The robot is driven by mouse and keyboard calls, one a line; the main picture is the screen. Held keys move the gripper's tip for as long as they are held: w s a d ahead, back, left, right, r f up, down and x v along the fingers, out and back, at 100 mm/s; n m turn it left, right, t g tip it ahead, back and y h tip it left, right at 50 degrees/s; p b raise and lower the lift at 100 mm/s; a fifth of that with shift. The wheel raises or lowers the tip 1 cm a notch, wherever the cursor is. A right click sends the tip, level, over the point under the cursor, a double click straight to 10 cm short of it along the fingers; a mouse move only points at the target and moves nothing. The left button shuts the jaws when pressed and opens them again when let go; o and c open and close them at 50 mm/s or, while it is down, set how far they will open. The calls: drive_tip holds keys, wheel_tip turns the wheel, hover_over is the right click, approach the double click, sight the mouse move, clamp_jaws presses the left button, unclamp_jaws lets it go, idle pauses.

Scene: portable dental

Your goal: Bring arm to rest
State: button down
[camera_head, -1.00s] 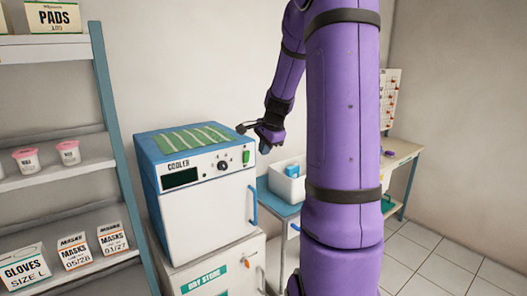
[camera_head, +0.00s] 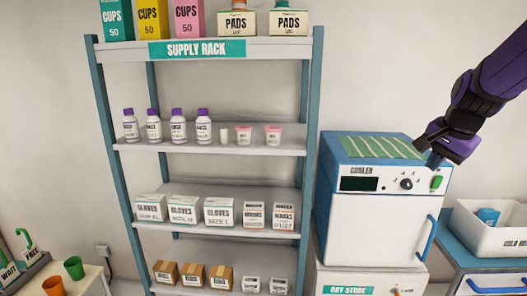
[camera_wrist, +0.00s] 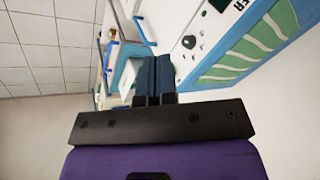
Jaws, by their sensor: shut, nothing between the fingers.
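My purple arm comes in from the upper right in the head view. My gripper (camera_head: 434,160) hangs in front of the upper right of the cooler (camera_head: 386,226), near its control panel, and holds nothing. In the wrist view the two dark fingers of my gripper (camera_wrist: 154,77) lie side by side, closed together. The cooler's panel with knob also shows in the wrist view (camera_wrist: 210,30), and its door is shut. I cannot tell whether the fingertips touch the cooler.
The supply rack (camera_head: 313,150) stands left of the cooler with bottles, cups and boxes. A white bin (camera_head: 490,236) sits on a blue cart to the right. A dry store (camera_head: 350,281) is under the cooler. Orange and green cups stand at lower left.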

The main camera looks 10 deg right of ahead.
drive_tip(key=s+a+r+n, duration=0.3)
drive_tip(key=s+a+n, duration=1)
drive_tip(key=s+a, duration=0.4)
drive_tip(key=shift+s+a+t+y, duration=0.2)
drive_tip(key=shift+s+t+y, duration=0.1)
drive_tip(key=shift+s+y, duration=0.15)
